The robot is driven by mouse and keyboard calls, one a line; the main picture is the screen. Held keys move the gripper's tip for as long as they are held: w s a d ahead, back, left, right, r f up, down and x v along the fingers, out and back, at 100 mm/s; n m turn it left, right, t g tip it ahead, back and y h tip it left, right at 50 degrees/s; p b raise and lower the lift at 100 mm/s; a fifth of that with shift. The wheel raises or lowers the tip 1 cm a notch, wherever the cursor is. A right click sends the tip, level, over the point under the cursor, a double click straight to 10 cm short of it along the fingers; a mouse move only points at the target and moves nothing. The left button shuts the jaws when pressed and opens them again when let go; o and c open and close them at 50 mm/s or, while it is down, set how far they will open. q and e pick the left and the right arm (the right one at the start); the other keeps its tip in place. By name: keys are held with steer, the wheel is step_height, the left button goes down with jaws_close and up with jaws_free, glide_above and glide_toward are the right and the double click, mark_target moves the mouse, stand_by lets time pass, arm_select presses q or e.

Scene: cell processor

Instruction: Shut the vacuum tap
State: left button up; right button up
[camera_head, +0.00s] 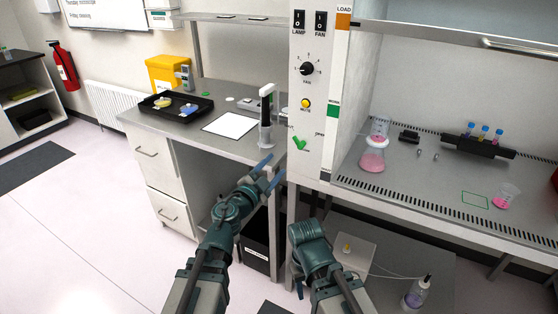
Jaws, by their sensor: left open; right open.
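The vacuum tap appears to be the small green handle (300,144) low on the white front panel (308,170) of the cabinet. Small lettering sits to its upper left and to its right, too small to read surely. My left gripper (272,168) is open and empty, its two blue fingers pointing up and right. In the picture it lies below and left of the tap, apart from it. My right gripper (298,284) is low, near the cabinet's lower left corner, with its fingers pointing down and partly hidden by the arm.
The panel also carries a black dial (307,68) and a yellow button (306,103). A bottle (415,293) with tubing is below. A black tray (176,107) lies on the left bench.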

mark_target(295, 140)
arm_select(q)
steer(key=m, duration=0.3)
steer(key=shift+m, duration=0.3)
steer(key=shift+c, duration=0.4)
steer(key=m, duration=1.5)
steer(key=shift+w+a+r+m+p, duration=0.15)
steer(key=shift+r+m+p, duration=0.15)
steer(key=shift+w, duration=0.15)
steer(key=x, duration=1.3)
steer(key=shift+w+d+f, duration=0.1)
steer(key=shift+w+d, duration=0.1)
steer(key=shift+w, duration=0.05)
jaws_close()
